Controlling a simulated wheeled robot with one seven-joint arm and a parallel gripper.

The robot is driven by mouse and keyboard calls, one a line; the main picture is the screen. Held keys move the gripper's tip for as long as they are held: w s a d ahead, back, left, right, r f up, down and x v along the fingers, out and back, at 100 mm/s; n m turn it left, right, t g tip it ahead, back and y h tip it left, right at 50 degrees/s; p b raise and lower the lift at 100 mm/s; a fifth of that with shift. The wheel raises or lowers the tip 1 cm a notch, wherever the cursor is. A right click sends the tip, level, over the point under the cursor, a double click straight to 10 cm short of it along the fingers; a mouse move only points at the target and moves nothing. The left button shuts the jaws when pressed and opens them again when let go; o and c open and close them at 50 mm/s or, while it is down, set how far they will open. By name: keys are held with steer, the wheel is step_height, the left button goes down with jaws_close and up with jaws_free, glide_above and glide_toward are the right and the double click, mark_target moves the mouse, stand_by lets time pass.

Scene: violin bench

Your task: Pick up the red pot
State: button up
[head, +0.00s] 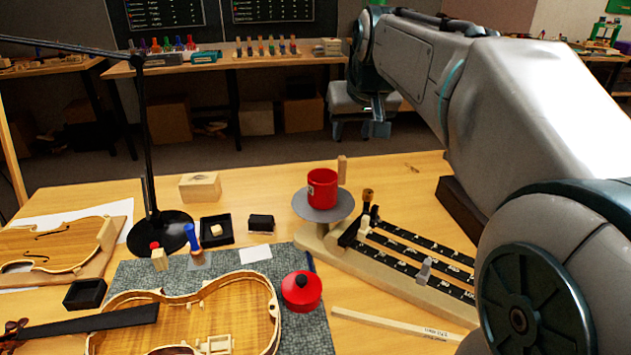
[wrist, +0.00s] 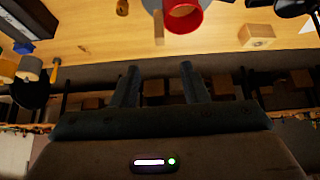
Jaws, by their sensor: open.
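A red cup-shaped pot (head: 322,188) with a small dark label stands upright on a round grey disc (head: 340,211) on the bench. In the wrist view the red pot (wrist: 183,14) is at the top edge, partly cut off. A second red round thing (head: 301,291) with a black knob sits at the right edge of the grey mat. My gripper (head: 357,130) is beyond the far edge of the bench, behind the pot and apart from it. In the wrist view my gripper (wrist: 158,69) has its two fingers spread with nothing between them.
A small wooden block (head: 342,169) stands close behind the pot. A long wooden fixture with black strips (head: 415,262) lies to its right. A black lamp (head: 150,150) and a wooden box (head: 200,187) stand left. A violin body (head: 195,315) lies in front on the mat (head: 318,335).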

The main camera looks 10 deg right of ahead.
mark_target(343, 158)
steer(key=x, duration=0.6)
steer(key=shift+f, duration=0.3)
steer(key=x, duration=0.5)
steer(key=shift+f+b, duration=0.2)
steer(key=shift+b, duration=0.2)
jaws_close()
